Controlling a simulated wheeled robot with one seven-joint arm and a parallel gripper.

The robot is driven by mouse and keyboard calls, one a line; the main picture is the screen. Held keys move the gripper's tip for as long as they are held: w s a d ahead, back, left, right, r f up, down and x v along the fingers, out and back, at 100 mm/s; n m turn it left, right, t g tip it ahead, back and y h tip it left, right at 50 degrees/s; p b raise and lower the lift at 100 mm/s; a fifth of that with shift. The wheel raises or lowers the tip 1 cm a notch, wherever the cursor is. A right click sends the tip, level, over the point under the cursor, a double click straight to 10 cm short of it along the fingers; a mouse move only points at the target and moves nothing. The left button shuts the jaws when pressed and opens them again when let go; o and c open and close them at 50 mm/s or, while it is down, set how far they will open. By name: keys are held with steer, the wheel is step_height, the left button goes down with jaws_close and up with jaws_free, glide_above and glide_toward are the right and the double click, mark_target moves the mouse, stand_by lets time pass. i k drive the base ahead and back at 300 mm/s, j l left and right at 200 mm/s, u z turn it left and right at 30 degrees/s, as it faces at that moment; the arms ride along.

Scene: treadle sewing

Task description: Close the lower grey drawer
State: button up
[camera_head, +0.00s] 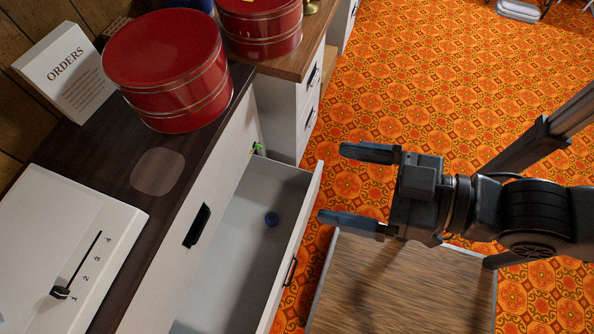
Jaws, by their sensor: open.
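The lower grey drawer (237,225) is pulled out from under a closed pale upper front. Its own front panel (303,232) carries a dark handle (290,272). A small blue round thing (271,219) lies inside. The drawer's near end is cut off by the bottom of the picture. My gripper (331,183) is open and empty, with its fingers pointing left. In the picture it is just right of the far end of the drawer front; I cannot tell whether a fingertip touches it.
The upper front has a black handle (197,225). A wood-surfaced piece with pale edges (400,285) is below my gripper.

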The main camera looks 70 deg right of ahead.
mark_target(239, 284)
steer(key=k+j, duration=0.2)
steer(key=k, duration=0.3)
steer(key=k+j, duration=0.15)
steer(key=k, duration=0.3)
